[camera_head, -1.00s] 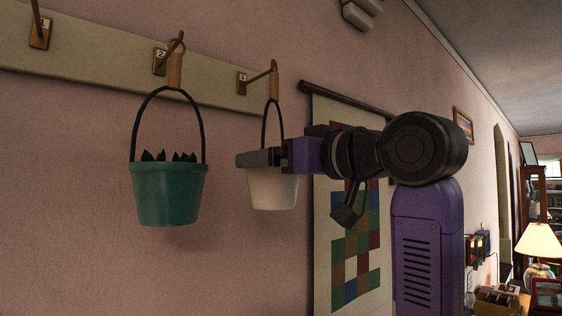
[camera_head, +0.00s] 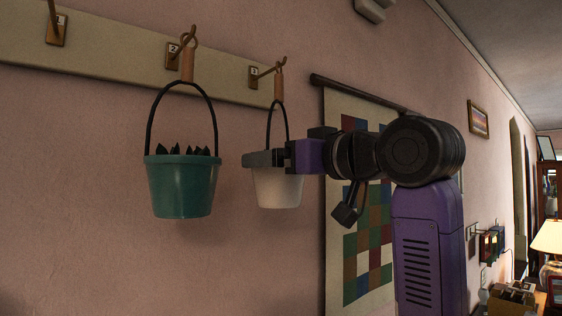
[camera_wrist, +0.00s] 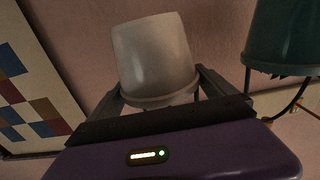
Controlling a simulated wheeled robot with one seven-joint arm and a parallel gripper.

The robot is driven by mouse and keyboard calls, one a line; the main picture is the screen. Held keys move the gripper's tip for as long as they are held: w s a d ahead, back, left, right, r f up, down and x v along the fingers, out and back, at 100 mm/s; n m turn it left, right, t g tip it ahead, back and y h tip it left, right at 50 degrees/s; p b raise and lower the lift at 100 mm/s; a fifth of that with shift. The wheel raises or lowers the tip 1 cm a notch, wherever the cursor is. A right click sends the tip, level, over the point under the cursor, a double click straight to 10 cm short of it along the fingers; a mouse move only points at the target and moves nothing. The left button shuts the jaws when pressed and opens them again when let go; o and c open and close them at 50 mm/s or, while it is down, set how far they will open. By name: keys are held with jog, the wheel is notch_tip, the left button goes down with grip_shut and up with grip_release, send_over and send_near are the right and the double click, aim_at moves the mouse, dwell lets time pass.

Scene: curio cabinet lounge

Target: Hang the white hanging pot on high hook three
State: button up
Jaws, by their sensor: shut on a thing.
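The white hanging pot (camera_head: 276,189) is upright beneath hook three (camera_head: 268,72), the rightmost numbered hook on the wall board. Its dark handle (camera_head: 271,122) rises to a wooden grip (camera_head: 279,87) that overlaps the outer end of hook three; I cannot tell whether it bears on the hook. My gripper (camera_head: 265,159) is shut on the pot near its rim. In the wrist view the pot (camera_wrist: 153,58) appears upside down between the two fingers (camera_wrist: 160,98).
A green pot (camera_head: 181,188) with dark plants hangs from hook two (camera_head: 183,49), close left of the white pot. Hook one (camera_head: 56,27) is empty. A patchwork hanging (camera_head: 340,130) is on the wall behind my arm. A lamp (camera_head: 550,237) stands at lower right.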

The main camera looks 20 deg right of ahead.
jog(key=shift+r, duration=0.1)
jog(key=o, duration=1.5)
jog(key=shift+o, duration=0.2)
jog(key=b+v, duration=0.3)
jog(key=v, duration=0.5)
